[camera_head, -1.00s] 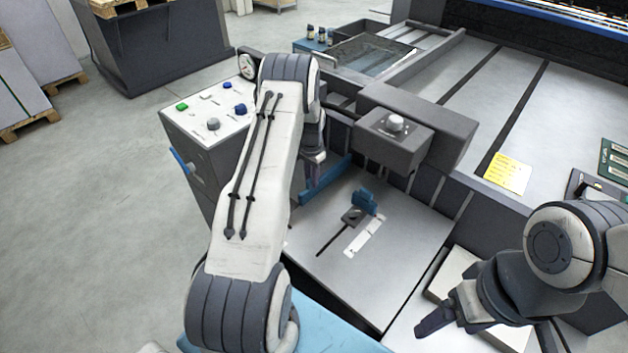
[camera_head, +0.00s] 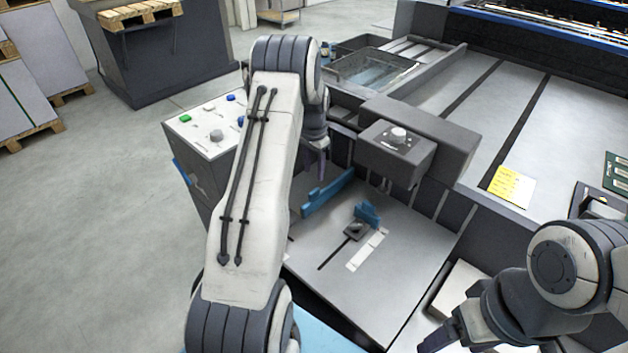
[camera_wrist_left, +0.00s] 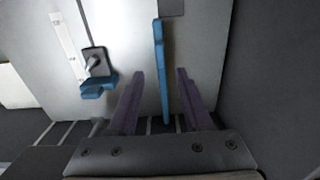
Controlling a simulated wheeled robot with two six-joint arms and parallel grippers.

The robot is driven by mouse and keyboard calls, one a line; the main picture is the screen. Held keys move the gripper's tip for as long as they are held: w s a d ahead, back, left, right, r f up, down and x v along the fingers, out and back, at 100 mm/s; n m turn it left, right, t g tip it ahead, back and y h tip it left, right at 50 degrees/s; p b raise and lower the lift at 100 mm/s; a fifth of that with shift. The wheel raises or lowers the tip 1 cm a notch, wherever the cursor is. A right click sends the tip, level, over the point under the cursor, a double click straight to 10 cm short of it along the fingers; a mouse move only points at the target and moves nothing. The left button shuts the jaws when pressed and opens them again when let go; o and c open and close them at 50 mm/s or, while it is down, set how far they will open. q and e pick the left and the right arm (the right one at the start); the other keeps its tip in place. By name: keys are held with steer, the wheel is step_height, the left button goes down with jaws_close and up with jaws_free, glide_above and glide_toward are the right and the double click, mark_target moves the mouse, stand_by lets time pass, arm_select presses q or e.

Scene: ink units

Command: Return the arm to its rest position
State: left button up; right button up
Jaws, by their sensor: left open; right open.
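My left arm rises from the bottom and bends over the console. Its gripper (camera_head: 319,168) hangs over the blue bar (camera_head: 328,193) of the machine, partly hidden behind the arm. In the left wrist view the two purple fingers of the left gripper (camera_wrist_left: 160,72) are apart. The blue bar (camera_wrist_left: 161,60) shows in the gap between them; I cannot tell how far below it lies. Nothing is seen gripped. My right gripper (camera_head: 436,342) is low at the right, open and empty, near the picture's bottom edge.
A console with buttons (camera_head: 206,128) stands just left of the left arm. A grey box with a knob (camera_head: 396,146) stands to the right of the left gripper. The metal plate (camera_head: 400,265) bears a blue-handled clamp (camera_head: 367,214). Floor at left is clear.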

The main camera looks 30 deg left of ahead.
arm_select(q)
steer(key=shift+r, duration=0.5)
steer(key=s+d+r+m+p, duration=0.15)
steer(key=d+r, duration=0.25)
steer(key=d, duration=0.4)
steer(key=s+d+r, duration=0.3)
steer(key=d+r, duration=0.2)
steer(key=d, duration=0.3)
steer(key=s+d+r+m, duration=0.15)
steer(key=d+r, duration=0.25)
steer(key=d, duration=0.5)
steer(key=s+d+r+m+p, duration=0.1)
steer(key=s+d+r, duration=0.2)
steer(key=s+d, duration=0.35)
steer(key=s+d+r, duration=0.2)
steer(key=s+d, duration=0.1)
steer(key=s, duration=0.6)
steer(key=s+d+m+h, duration=0.1)
steer(key=s, duration=1)
steer(key=shift+s+r+m+p, duration=0.15)
steer(key=shift+m+p, duration=0.15)
steer(key=shift+p, duration=0.15)
